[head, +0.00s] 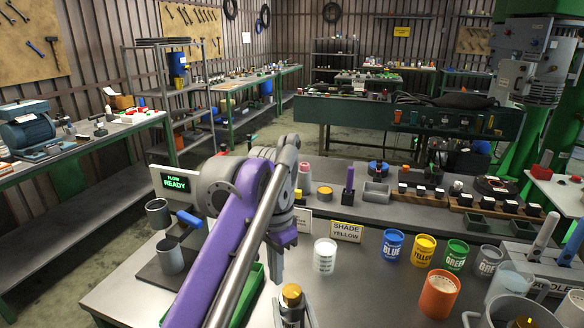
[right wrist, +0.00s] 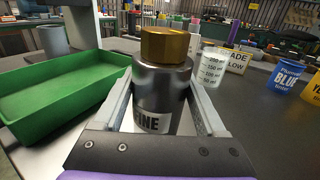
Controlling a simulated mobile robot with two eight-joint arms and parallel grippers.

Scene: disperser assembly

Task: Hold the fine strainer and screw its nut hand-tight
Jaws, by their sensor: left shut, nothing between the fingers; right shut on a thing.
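The fine strainer (right wrist: 160,90) is a dark metal cylinder with a white label reading "FINE". It stands upright between the fingers of my right gripper (right wrist: 165,112), which is shut on it. Its brass hex nut (right wrist: 166,44) sits on top, above the fingers. In the head view the nut (head: 291,293) shows at the bottom centre, with the strainer mostly hidden below it. My left gripper (head: 277,277) points down, shut and empty, just behind and above the nut in the picture, apparently apart from it. It is not visible in the right wrist view.
A green tray (right wrist: 60,88) lies left of the strainer. A white-marked beaker (head: 325,256) stands behind it, near a "SHADE YELLOW" sign (head: 346,231). Blue (head: 392,245), yellow (head: 423,249) and green (head: 456,254) cups and an orange container (head: 438,294) stand to the right.

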